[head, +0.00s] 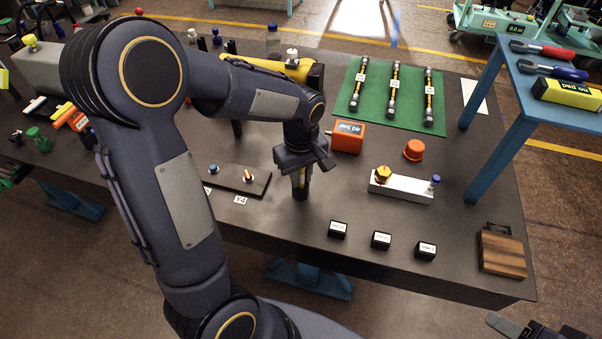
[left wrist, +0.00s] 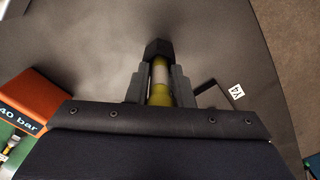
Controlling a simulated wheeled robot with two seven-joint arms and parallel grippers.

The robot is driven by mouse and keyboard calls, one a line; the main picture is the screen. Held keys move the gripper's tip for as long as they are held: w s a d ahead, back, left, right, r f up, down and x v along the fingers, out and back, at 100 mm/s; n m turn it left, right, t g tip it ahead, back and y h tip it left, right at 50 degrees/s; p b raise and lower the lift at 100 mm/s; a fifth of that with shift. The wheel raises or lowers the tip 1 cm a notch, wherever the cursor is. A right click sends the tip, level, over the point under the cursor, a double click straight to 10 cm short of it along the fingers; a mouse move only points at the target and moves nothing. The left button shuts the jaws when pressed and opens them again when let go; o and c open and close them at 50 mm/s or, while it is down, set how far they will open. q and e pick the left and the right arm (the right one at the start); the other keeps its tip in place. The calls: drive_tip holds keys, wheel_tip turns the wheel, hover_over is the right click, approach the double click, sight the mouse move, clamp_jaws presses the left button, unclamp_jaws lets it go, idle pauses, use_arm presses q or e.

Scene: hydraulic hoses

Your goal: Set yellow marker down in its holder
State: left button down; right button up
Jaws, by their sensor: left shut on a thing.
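My left gripper (head: 300,172) points down over the dark table and is shut on the yellow marker (left wrist: 159,92). The marker has a pale band and shows between the fingers in the left wrist view. A small black block-like holder (left wrist: 158,49) is at the marker's far end. In the head view this dark piece (head: 300,193) shows just below the fingers, at the table. I cannot tell how deep the marker sits in it. Part of my right gripper (head: 530,328) shows at the bottom right edge; its fingers are unclear.
A black plate with two fittings (head: 232,180) and a Y4 label (head: 240,200) lie left of the gripper. An orange 40 bar box (head: 348,137) stands behind right. A white block (head: 402,188) and three small black boxes (head: 381,240) are to the right.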

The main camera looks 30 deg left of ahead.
use_arm(q)
drive_tip(key=c, duration=1.2)
unclamp_jaws()
wheel_tip(320, 180, up, 8)
drive_tip(key=shift+f, duration=0.15)
drive_tip(key=s+d+m+t+h, duration=0.1)
drive_tip(key=s+m+t, duration=0.1)
drive_tip(key=s, duration=0.3)
drive_tip(key=s+d+r+m+t+h, duration=0.1)
drive_tip(key=s+m, duration=0.3)
drive_tip(key=s, duration=0.2)
drive_tip(key=s+d+r+m+t+h, duration=0.1)
drive_tip(key=s+d+m+t, duration=0.1)
drive_tip(key=s, duration=0.4)
drive_tip(key=shift+m+t+h, duration=0.3)
drive_tip(key=shift+m+h, duration=0.1)
drive_tip(key=shift+m, duration=0.5)
